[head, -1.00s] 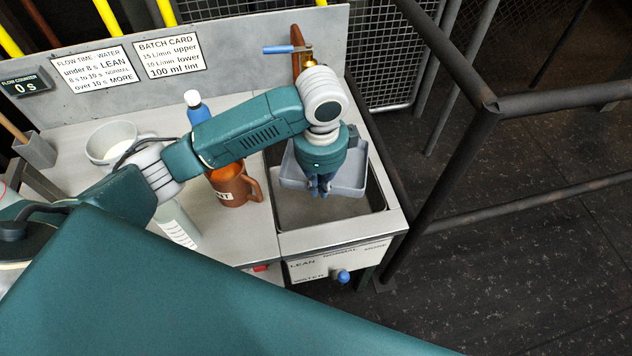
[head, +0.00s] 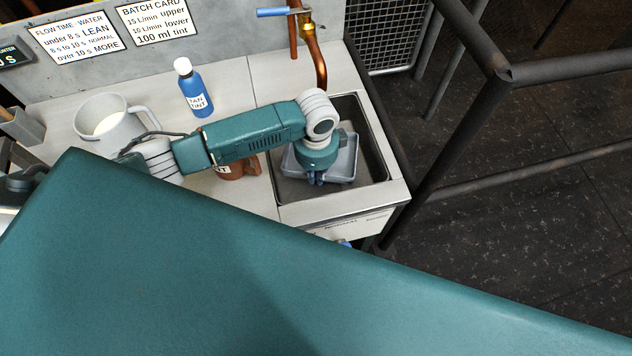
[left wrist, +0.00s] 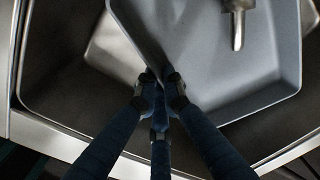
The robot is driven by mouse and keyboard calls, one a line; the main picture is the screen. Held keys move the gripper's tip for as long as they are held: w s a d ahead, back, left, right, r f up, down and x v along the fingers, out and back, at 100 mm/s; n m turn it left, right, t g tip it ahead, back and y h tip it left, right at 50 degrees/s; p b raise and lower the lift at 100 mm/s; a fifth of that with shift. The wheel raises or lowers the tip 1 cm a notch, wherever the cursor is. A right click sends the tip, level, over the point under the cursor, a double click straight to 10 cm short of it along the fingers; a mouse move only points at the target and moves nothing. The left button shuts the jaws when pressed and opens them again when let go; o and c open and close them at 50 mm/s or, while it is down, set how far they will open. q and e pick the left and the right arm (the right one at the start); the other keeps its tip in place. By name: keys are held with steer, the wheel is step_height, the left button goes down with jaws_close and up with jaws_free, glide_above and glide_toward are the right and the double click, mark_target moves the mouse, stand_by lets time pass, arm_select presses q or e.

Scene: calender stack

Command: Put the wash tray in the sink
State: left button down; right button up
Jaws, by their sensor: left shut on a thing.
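The wash tray (head: 343,161) is a shallow grey-blue tray. It is inside the sink basin (head: 375,137), below the rim. My left gripper (head: 316,179) is shut on the tray's near edge, and its wrist hides part of the tray. In the left wrist view the fingers (left wrist: 158,84) pinch the tray wall, and the tray (left wrist: 220,60) sits a little skewed to the sink's edge. I cannot tell whether the tray touches the basin floor. My right gripper is not in view.
A copper tap pipe (head: 317,62) with a blue lever (head: 272,12) rises behind the sink. A brown jug (head: 238,171), a blue tint bottle (head: 195,90) and a grey-white pitcher (head: 104,128) stand on the counter to the left. Dark railings (head: 500,75) stand at right.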

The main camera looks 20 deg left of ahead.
mark_target(316, 189)
arm_select(q)
steer(key=shift+f, duration=0.3)
step_height(316, 189, down, 4)
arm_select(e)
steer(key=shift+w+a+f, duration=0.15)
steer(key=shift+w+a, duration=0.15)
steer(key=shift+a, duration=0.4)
arm_select(q)
steer(key=shift+f, duration=0.1)
steer(key=c, duration=1.9)
jaws_free()
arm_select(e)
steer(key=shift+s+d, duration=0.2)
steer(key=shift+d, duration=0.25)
